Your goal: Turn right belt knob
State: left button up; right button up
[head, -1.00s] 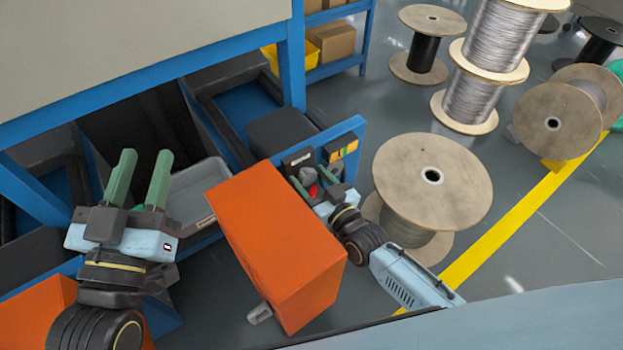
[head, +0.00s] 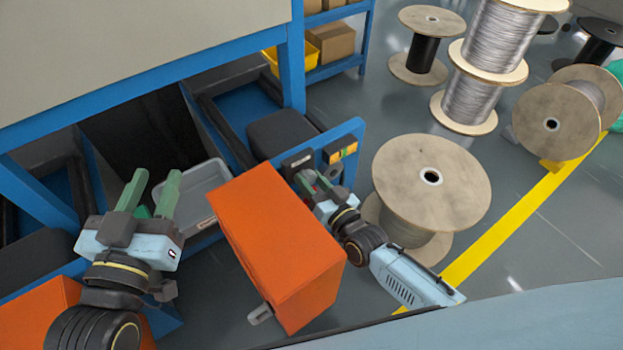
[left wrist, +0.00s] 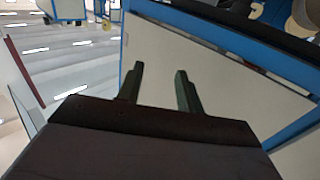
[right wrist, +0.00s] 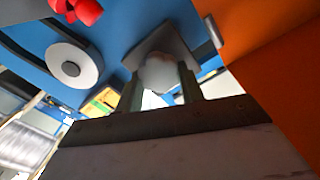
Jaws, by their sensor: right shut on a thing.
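The belt knob is a grey rounded knob (right wrist: 159,74) on a square grey plate (right wrist: 178,38) on the blue panel (right wrist: 115,20). My right gripper (right wrist: 161,84) is shut on it, one finger on each side, in the right wrist view. In the head view my right gripper (head: 314,186) is against the blue panel beside the orange box, and the knob is mostly hidden by the fingers. My left gripper (head: 154,190) is open and empty at the left, away from the panel. Its two parted fingers also show in the left wrist view (left wrist: 160,80).
An orange box (head: 275,245) stands close on the left of my right arm. A large wooden spool (head: 432,185) stands close on the right. A red knob (right wrist: 82,8) and a round white part (right wrist: 72,66) are near the grey knob. A grey tray (head: 195,185) lies behind my left gripper.

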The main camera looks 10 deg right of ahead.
pick_arm(q)
jog(key=shift+a+f+g, duration=0.15)
jog(key=shift+f+g, duration=0.25)
jog(key=shift+f, duration=0.25)
pick_arm(e)
jog(key=shift+m, duration=1.3)
jog(key=o, duration=1)
pick_arm(q)
jog(key=shift+s+f, duration=0.1)
jog(key=shift+f, duration=0.05)
